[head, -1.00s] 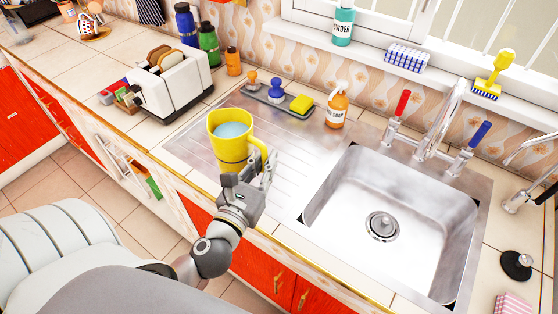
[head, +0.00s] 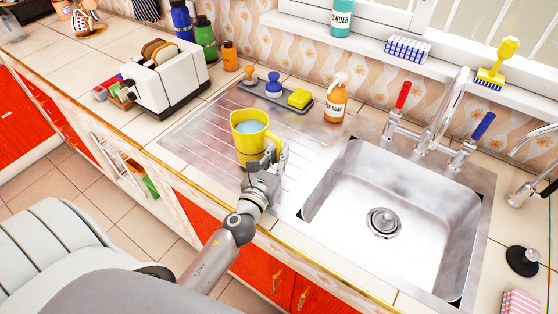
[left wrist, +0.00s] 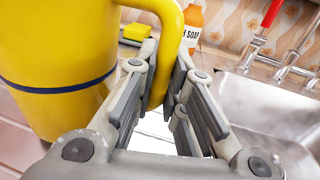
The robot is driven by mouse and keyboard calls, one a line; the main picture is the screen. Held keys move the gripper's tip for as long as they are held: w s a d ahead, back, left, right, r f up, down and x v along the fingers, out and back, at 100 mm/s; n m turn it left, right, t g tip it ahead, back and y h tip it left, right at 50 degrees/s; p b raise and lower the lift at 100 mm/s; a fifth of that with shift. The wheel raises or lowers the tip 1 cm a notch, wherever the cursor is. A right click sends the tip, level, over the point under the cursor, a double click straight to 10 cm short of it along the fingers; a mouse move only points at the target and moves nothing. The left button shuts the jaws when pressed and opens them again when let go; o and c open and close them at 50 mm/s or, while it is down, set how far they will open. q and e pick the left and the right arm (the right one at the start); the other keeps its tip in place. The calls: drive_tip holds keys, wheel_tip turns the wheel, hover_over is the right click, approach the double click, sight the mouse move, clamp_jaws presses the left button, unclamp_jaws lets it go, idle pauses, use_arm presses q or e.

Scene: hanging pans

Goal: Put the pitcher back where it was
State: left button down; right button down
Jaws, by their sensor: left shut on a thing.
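The yellow pitcher (head: 248,148), with pale blue liquid inside, stands upright over the ribbed metal drainboard (head: 196,142), left of the sink. I cannot tell whether its base touches the board. My left gripper (head: 270,165) is at the pitcher's right side, shut on its handle. In the left wrist view the pitcher (left wrist: 55,70) fills the left side, with a dark blue band around it, and its handle passes between the fingers of my left gripper (left wrist: 160,100). My right gripper is not in view.
The empty sink (head: 400,215) is to the right. A tray with brushes and a yellow sponge (head: 299,98) and an orange soap bottle (head: 335,104) stand behind the pitcher. A white toaster (head: 165,80) is at the back left. The drainboard's left part is clear.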

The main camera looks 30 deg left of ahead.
use_arm(q)
drive_tip(key=shift+f, duration=0.3)
drive_tip(key=shift+f, duration=0.15)
drive_tip(key=c, duration=1.5)
unclamp_jaws()
drive_tip(key=shift+s, duration=0.1)
